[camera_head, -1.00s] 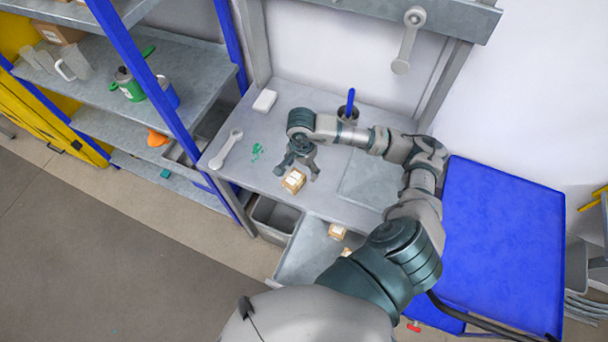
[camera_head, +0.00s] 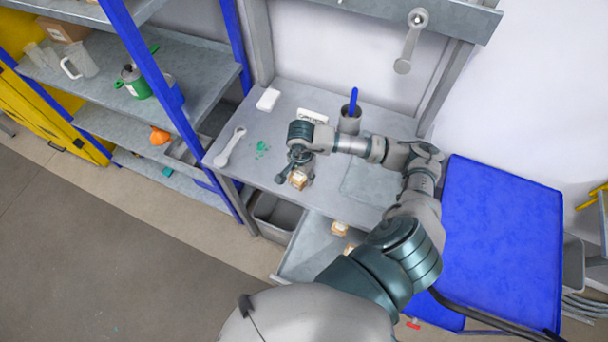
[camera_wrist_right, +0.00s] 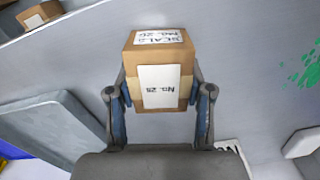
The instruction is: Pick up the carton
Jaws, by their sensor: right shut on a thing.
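The carton (camera_head: 298,180) is a small brown box with white labels, on the grey workbench near its front edge. In the right wrist view the carton (camera_wrist_right: 158,72) stands between the two fingers, its labels facing the camera. My right gripper (camera_head: 297,173) reaches it from above and behind. In the wrist view the right gripper (camera_wrist_right: 160,100) has a finger pad against each side of the carton and is shut on it. I cannot tell whether the carton is clear of the bench top. My left gripper is not in view.
A wrench (camera_head: 230,147), green bits (camera_head: 262,148), a white block (camera_head: 268,99) and a cup with a blue handle (camera_head: 350,121) are on the bench. Another carton (camera_head: 339,229) lies in the open drawer (camera_head: 305,250) below. A shelf rack (camera_head: 190,85) stands left, a blue-topped table (camera_head: 502,240) right.

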